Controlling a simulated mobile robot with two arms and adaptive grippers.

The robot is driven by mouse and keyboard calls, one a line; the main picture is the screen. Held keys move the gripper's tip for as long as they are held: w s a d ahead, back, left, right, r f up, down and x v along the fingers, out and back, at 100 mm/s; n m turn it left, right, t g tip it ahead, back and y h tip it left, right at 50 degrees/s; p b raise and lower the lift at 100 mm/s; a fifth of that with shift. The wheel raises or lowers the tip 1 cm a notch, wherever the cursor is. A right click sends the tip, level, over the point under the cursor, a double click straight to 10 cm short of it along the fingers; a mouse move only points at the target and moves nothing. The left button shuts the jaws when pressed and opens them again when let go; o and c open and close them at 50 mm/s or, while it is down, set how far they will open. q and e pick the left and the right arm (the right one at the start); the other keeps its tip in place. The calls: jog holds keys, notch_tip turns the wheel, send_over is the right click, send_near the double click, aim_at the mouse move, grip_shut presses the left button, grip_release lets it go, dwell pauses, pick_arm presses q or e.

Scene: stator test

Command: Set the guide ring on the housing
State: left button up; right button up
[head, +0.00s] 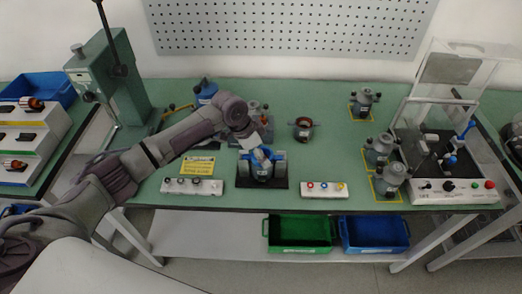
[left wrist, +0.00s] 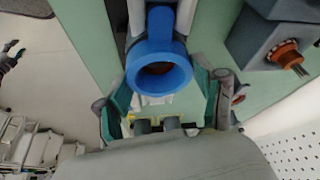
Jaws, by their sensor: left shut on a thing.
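My left gripper (head: 259,153) is over the dark fixture (head: 279,184) with blue sides near the table's front centre. In the left wrist view, its two green-padded fingers (left wrist: 165,85) are closed about a blue guide ring (left wrist: 160,75) with a tab on one side. In the head view the ring is small, partly covered by the gripper. The housing (head: 262,171) appears between the fixture's blue sides, mostly hidden below the gripper. I cannot tell whether ring and housing touch. My right gripper is not in view.
A copper-wound part (head: 303,129) stands right of the fixture. Several grey housings stand at right, beside a test rig (head: 452,190). A green press (head: 110,85) stands at left. Green (head: 300,247) and blue (head: 375,249) bins sit below.

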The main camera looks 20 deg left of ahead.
pick_arm(q)
jog(key=o, duration=1.1)
jog(key=v, duration=1.2)
jog(key=shift+d, duration=0.1)
